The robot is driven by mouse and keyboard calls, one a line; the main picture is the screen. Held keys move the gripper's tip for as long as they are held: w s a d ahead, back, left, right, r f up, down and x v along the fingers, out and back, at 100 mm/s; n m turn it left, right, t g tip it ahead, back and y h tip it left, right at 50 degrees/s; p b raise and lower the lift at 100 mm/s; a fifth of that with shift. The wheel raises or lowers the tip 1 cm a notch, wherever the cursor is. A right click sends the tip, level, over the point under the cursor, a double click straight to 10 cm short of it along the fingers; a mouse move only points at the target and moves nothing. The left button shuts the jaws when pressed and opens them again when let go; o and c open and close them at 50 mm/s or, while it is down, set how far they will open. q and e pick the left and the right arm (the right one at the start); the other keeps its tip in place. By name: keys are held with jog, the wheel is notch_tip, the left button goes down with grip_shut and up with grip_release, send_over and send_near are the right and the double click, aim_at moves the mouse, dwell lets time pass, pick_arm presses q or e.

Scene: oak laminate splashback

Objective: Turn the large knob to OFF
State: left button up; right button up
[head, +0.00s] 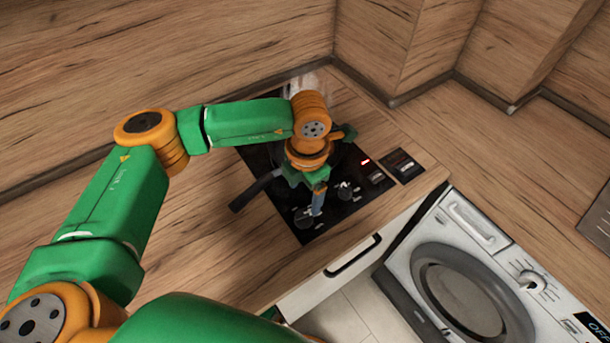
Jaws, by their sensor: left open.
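A black hob (290,222) is set in the wooden worktop. At its front edge is a dark, larger-looking knob (303,219), with a smaller knob (345,190) to its right. My left gripper (317,203) is open and points down over the hob, its fingertips beside or just above the larger knob. I cannot tell whether they touch it. The finger covers part of that knob, and its pointer and markings are too small to read. My right gripper is not in view.
A dark pan handle (256,191) sticks out left of the hob, close to my left gripper. A red light (365,161) glows on the hob. A small dark panel (403,166) lies to the right. A white washing machine (424,268) with its own dial (530,283) stands at lower right.

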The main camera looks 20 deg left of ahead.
aim_at(304, 214)
pick_arm(q)
jog(key=shift+f+p, duration=0.3)
jog(key=shift+f, duration=0.1)
jog(key=s+f, duration=0.1)
jog(key=f+p, duration=0.1)
jog(key=f, duration=0.1)
jog(key=s+f, duration=0.1)
jog(key=shift+s+d+f+p, duration=0.25)
jog(key=shift+s+f+p, duration=0.05)
jog(key=shift+f, duration=0.05)
jog(key=shift+w+a+f, duration=0.1)
jog(key=shift+w+f, duration=0.15)
jog(key=shift+f, duration=0.05)
jog(key=shift+w+f, duration=0.2)
jog(key=shift+w, duration=0.15)
jog(key=shift+s+r, duration=0.15)
grip_shut()
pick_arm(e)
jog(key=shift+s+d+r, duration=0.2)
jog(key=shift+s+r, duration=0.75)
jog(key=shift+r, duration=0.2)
